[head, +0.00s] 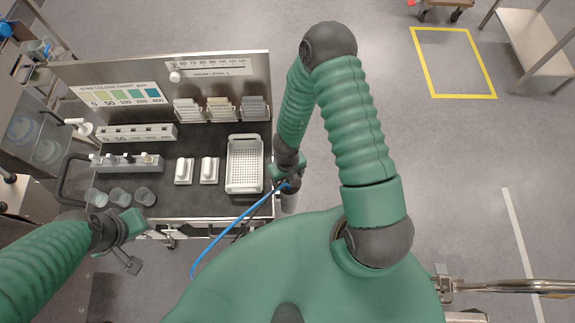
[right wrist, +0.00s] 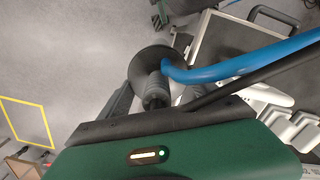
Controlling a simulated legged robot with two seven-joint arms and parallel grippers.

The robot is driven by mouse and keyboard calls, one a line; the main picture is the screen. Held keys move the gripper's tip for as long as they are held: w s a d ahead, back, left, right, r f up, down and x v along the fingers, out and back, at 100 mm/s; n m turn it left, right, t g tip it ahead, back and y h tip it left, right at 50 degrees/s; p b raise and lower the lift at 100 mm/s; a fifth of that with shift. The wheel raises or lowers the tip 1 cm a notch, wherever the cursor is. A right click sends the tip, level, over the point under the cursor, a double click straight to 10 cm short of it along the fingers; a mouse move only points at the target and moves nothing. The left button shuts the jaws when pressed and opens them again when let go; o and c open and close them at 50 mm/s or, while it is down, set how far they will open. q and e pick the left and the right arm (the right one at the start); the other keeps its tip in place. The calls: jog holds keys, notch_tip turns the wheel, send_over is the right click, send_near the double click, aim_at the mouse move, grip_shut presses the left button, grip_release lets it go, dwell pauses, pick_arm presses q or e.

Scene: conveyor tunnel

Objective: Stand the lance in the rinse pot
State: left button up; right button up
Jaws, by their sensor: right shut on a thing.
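My right gripper (head: 287,181) is at the cart's right edge. It is shut on the lance, whose grey ribbed grip (right wrist: 156,88) shows between the fingers in the right wrist view. A blue hose (head: 232,232) and a thin black line run from the grip. A dark flared round collar (right wrist: 150,66) surrounds the grip; the lance's lower end is hidden. A grey upright cylinder (head: 289,203) shows just below the right gripper, perhaps the rinse pot; I cannot tell whether the lance is inside it. My left gripper (head: 133,222) is by the cart's front left; its fingers are unclear.
The cart's dark top (head: 215,205) holds a white perforated basket (head: 245,165), two white blocks, a vial rack (head: 125,162) and grey cups (head: 120,196). A backboard with cards stands behind. Open floor lies right, with a yellow-outlined square (head: 455,62).

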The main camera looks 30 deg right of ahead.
jog(key=o, duration=2.2)
jog(key=shift+c, duration=0.2)
jog(key=shift+r, duration=0.1)
notch_tip(320, 180, up, 17)
jog(key=p, duration=1.1)
jog(key=shift+w+f, duration=0.2)
jog(key=shift+w, duration=0.1)
